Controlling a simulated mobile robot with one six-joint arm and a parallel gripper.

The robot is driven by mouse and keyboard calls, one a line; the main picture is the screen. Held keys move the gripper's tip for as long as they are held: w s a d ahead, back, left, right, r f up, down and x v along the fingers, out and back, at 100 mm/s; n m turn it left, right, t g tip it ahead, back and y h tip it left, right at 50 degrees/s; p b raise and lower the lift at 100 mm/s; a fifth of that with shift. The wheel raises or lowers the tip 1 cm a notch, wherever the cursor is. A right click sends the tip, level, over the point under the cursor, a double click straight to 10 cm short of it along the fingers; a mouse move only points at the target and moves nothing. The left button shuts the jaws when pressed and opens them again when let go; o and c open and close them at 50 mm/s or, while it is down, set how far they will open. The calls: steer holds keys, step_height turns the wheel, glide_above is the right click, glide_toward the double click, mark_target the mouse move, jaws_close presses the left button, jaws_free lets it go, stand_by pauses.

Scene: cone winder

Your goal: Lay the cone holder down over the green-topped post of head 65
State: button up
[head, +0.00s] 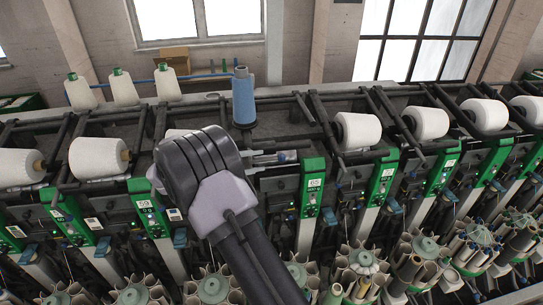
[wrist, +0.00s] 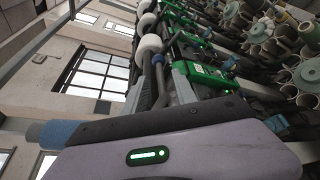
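Head 65's green-topped post (head: 314,183) stands right of my arm in the head view, its top carrying a label and lit display. A green post top (wrist: 205,75) shows in the wrist view, its number unreadable. A dark bar (head: 304,108), seemingly head 65's cone holder, sits behind and above the post. No cone shows on it. My rounded dark wrist covers the area left of the post. My gripper's pale body (wrist: 160,155) with a green light fills the bottom of the wrist view. Its fingertips cannot be made out, and whether it touches the holder is unclear.
Neighbouring heads carry white cones, such as one right of head 65 (head: 358,131). Several white cones (head: 123,88) stand at the back left. Round bobbin magazines (head: 362,262) crowd the front.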

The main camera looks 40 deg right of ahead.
mark_target(266, 160)
steer(key=x, duration=0.5)
steer(key=shift+d+p, duration=0.4)
steer(key=shift+a, duration=0.1)
jaws_close()
stand_by(0.9)
